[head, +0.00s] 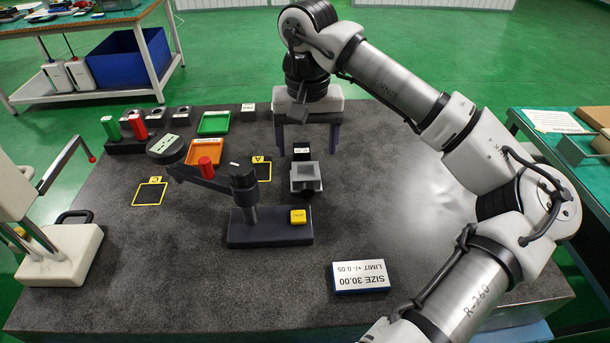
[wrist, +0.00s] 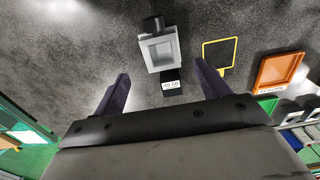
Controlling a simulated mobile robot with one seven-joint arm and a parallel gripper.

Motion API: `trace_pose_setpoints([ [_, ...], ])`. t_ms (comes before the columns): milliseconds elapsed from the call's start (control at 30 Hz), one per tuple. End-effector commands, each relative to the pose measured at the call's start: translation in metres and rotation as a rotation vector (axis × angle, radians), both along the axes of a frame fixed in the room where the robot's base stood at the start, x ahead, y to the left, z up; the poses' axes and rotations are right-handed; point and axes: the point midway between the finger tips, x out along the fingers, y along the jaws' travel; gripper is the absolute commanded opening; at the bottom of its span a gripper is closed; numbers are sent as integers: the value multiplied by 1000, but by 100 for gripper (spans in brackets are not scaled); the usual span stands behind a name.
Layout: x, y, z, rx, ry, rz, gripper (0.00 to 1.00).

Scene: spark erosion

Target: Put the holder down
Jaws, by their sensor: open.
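The grey holder (head: 306,178), a square block with a recess in its top, sits on the dark granite table. It also shows in the wrist view (wrist: 158,50), with a black round part on its far side. A small black block with a white label (head: 301,153) sits right at the holder's side nearer my gripper; its label reads 30.00 in the wrist view (wrist: 171,84). My gripper (head: 308,140) is open and empty, behind the holder in the head view. Its fingers are spread apart, with the holder beyond their tips in the wrist view.
A dark stand with an arm and gauge (head: 270,226) is in front of the holder. Yellow outlined squares (head: 150,193), an orange tray (head: 204,153), a green tray (head: 213,122) and red and green cylinders lie left. A size sign (head: 361,277) is in front. The table's right side is clear.

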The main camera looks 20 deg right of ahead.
Motion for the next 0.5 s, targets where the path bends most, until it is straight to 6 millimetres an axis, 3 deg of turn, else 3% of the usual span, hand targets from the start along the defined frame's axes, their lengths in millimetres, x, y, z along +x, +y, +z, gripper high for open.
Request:
trace_pose_setpoints([
  [167, -2, 1, -11, 0, 2, 0, 75],
  [500, -5, 4, -54, 1, 1, 1, 75],
])
